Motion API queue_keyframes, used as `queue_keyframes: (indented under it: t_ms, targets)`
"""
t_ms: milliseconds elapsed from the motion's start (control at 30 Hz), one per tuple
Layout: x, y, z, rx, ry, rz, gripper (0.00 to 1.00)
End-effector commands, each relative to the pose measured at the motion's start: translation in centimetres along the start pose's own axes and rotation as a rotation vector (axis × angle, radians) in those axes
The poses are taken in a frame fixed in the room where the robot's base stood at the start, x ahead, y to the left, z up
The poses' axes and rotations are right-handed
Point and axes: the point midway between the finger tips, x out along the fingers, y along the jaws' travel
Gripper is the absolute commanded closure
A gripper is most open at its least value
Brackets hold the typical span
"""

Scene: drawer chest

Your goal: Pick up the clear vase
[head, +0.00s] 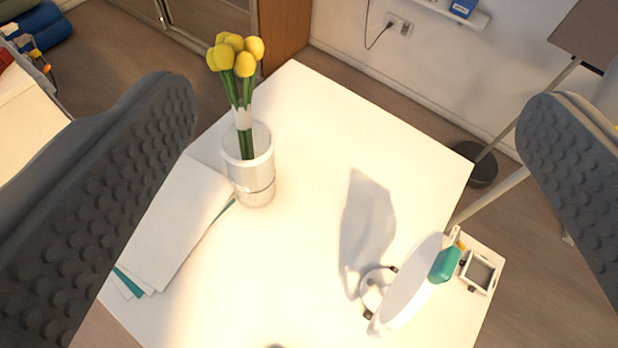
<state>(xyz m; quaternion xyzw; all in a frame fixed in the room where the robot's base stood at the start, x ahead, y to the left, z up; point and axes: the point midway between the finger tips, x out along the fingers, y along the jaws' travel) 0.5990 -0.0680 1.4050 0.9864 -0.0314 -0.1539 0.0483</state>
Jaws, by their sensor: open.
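A clear vase (255,190) stands upright on a white table (310,120), left of the middle in the head view. It holds several yellow tulips (235,55) with green stems. My gripper (360,125) is open, with one dark studded finger at the left edge and the other at the right edge. Nothing is between the fingertips in their grasp. The vase shows between the two fingers, nearer the left one, and appears apart from both.
Papers (175,225) lie left of the vase, close to it. A round white object on a stand (410,285) and a teal item (445,264) are at the table's right front. The table's middle and back are clear. A wall socket (399,25) is behind.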

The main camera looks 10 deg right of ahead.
Motion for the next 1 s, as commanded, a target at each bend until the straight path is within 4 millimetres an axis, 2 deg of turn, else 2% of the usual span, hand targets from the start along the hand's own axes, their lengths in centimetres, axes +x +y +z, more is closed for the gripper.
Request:
queue_keyframes:
  t_ms: [33, 100, 200, 333, 500, 600, 733, 1000]
  targets:
    - [2.7, 0.4, 2.3, -0.015, -0.028, -0.012, 0.12]
    - [5.8, 0.4, 5.4, -0.041, -0.044, -0.042, 0.12]
    - [9.5, -0.4, 9.8, -0.064, -0.058, -0.11, 0.12]
    - [12.4, -2.7, 15.5, -0.072, -0.072, -0.224, 0.12]
    - [13.8, -5.6, 20.3, -0.054, -0.074, -0.351, 0.12]
    - [13.9, -6.7, 21.5, -0.043, -0.068, -0.395, 0.12]
    - [14.4, -7.5, 22.1, -0.04, -0.065, -0.416, 0.12]
    - [17.9, -8.9, 22.3, -0.041, -0.064, -0.415, 0.12]
